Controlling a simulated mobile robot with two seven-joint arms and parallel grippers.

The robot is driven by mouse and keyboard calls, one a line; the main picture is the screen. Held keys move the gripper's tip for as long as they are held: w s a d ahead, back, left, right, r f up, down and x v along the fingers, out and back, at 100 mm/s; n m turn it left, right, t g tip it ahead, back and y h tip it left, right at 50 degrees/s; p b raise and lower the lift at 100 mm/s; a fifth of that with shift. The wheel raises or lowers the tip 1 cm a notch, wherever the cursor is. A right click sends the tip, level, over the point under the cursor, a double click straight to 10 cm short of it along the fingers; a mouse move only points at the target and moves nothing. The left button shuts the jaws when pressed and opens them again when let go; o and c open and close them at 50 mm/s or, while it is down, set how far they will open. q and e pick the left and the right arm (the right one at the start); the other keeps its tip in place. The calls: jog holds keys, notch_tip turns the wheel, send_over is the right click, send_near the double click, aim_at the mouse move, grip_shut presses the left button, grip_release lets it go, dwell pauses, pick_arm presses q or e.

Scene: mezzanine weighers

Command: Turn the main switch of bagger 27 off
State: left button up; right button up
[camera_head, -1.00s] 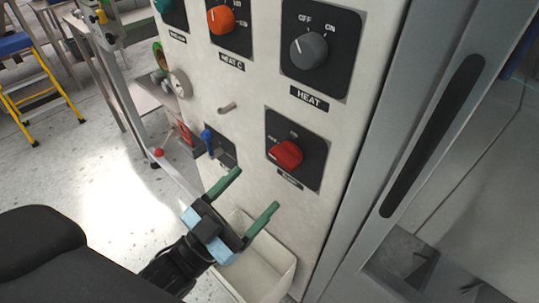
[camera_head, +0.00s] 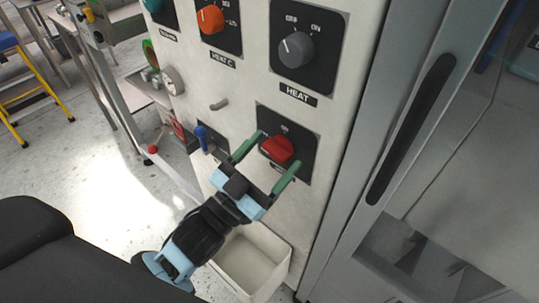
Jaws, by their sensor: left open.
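A red rotary knob (camera_head: 277,149) sits on a black square plate on the white panel (camera_head: 252,95), below the grey HEAT knob. Its label below is partly hidden by my gripper, so I cannot read it. My left gripper (camera_head: 267,157) is open, with green fingertips on either side of the red knob as seen in the head view. Whether the fingers touch the knob, I cannot tell. My right gripper is not in view.
The grey HEAT knob (camera_head: 296,50) and an orange HEAT C knob (camera_head: 211,19) are above. A blue-handled lever (camera_head: 201,137) is left of the red knob. A white bin (camera_head: 252,262) hangs below. A grey door with a dark handle (camera_head: 411,128) stands at right.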

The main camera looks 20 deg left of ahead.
pick_arm(q)
jog(key=c, duration=1)
jog(key=shift+r+n+t+y+p, duration=0.15)
jog(key=shift+n+t+y+p, duration=0.15)
jog(key=shift+n+y+p, duration=0.45)
jog(key=shift+n, duration=0.85)
jog(key=o, duration=1)
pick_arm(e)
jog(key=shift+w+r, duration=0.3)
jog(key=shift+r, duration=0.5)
pick_arm(q)
jog(key=shift+f, duration=0.2)
